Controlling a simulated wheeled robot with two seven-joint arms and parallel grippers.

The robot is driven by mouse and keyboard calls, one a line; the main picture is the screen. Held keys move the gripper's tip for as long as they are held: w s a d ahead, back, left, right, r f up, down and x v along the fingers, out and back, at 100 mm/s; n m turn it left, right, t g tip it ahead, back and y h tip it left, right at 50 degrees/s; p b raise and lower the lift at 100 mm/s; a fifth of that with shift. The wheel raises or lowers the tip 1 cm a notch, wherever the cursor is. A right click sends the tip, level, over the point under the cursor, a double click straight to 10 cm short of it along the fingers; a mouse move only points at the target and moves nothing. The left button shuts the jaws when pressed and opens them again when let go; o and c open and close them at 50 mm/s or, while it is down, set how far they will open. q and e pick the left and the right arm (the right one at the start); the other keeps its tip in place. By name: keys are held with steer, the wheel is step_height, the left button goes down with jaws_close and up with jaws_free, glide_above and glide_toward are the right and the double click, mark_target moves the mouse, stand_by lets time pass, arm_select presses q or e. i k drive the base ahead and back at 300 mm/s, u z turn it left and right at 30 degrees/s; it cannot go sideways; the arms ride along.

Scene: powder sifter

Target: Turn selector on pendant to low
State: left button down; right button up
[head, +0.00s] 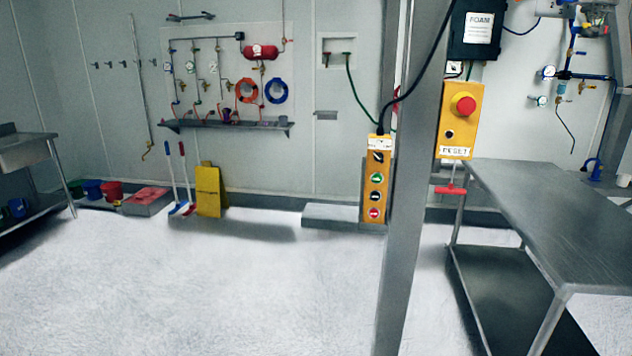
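A yellow pendant (376,190) hangs upright from a black cable, just left of a grey steel post. It carries a column of round controls with black, green and red faces. A black selector (378,157) sits near its top, under a white label; its setting is too small to read. The pendant's right edge is close to the post. Neither of my grippers shows in the head view.
The grey post (408,200) stands in front, right of the pendant. A steel table (560,205) is at the right. The white floor (220,290) at left and centre is clear.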

mark_target(378, 156)
steer(key=u, duration=1)
steer(key=i, duration=0.8)
steer(key=z, duration=0.45)
